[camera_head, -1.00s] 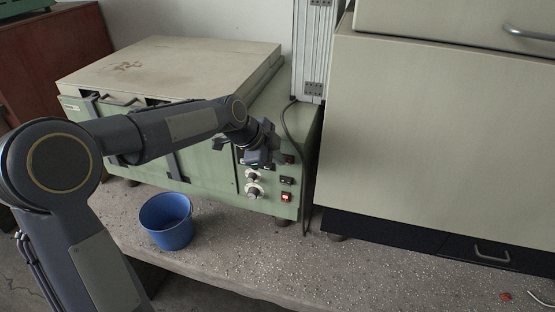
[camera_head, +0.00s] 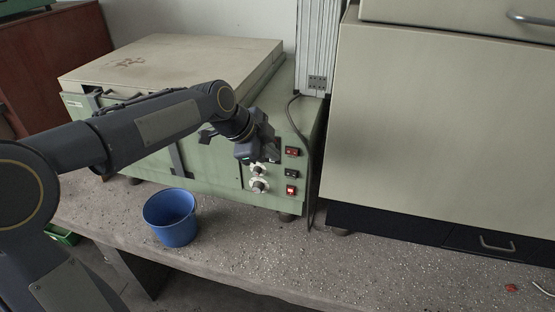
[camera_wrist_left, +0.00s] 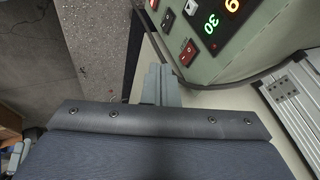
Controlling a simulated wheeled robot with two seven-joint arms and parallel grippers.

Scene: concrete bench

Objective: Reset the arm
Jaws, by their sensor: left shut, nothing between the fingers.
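My left arm comes in from the left in the head view. Its gripper (camera_head: 262,158) is in front of the control panel of a green machine (camera_head: 212,160), and the arm hides part of the machine's front. In the left wrist view the left gripper's fingers (camera_wrist_left: 157,84) are together with nothing between them. The panel there shows red switches (camera_wrist_left: 188,52) and lit digits (camera_wrist_left: 221,16). I cannot tell from these views whether the fingers touch the panel.
A blue bucket (camera_head: 170,218) stands on the speckled concrete bench (camera_head: 330,270), below my left arm. A large beige cabinet (camera_head: 430,130) stands at the right. A black cable (camera_head: 303,130) runs down beside the machine. The bench front at the right is mostly clear.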

